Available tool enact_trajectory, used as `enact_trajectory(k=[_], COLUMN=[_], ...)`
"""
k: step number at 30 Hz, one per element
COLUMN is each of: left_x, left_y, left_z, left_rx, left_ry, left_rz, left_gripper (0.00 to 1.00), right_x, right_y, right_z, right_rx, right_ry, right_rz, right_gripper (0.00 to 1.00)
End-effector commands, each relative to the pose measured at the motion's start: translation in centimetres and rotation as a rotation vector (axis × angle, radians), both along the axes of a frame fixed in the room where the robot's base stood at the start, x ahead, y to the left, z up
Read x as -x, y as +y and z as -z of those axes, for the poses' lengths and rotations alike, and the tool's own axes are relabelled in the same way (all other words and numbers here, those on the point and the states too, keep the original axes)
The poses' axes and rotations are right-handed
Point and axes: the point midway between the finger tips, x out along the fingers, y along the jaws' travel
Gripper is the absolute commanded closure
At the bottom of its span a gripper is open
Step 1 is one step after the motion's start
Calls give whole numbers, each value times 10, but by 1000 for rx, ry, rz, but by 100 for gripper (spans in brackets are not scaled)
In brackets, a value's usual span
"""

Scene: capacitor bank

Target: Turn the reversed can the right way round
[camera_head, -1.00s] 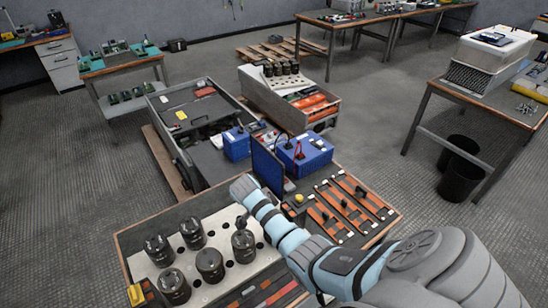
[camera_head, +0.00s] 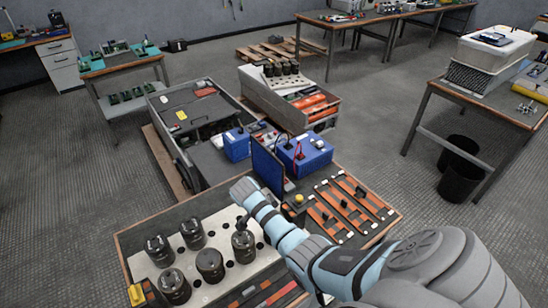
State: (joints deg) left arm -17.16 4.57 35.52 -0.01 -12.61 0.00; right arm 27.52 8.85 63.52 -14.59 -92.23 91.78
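Several black capacitor cans stand upright on a pale perforated board (camera_head: 216,219) on the near bench. They are the back-left can (camera_head: 192,233), the left can (camera_head: 159,251), the front can (camera_head: 174,287), the middle can (camera_head: 210,265) and the right can (camera_head: 243,247). Their terminals are too small to tell which one is reversed. My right arm reaches in from the right, and my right gripper (camera_head: 242,223) is at the top of the right can. Its fingers are small and dark, so their opening and grip cannot be made out. My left gripper is out of view.
A dark blue upright panel (camera_head: 267,166) and a blue box (camera_head: 305,156) stand just behind my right wrist. Orange-and-black strips (camera_head: 345,203) lie to the right. A yellow device (camera_head: 137,294) sits at the bench's left edge. The board has free holes around the cans.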

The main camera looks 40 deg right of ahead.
Motion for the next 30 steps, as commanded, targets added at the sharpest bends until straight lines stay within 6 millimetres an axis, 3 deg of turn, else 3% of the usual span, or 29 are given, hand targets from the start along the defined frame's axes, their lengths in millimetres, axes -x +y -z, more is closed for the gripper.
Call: enact_trajectory(k=[25, 26, 30], left_x=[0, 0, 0], left_y=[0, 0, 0], left_z=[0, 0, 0], left_rx=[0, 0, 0], left_ry=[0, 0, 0], left_rz=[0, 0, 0], left_gripper=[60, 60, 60], right_x=[-1, -1, -1], right_y=[0, 0, 0], right_z=[3, 3, 3], right_rx=[1, 1, 0], right_ry=[-3, -3, -2], right_rz=[0, -1, -1], right_gripper=[92, 39, 20])
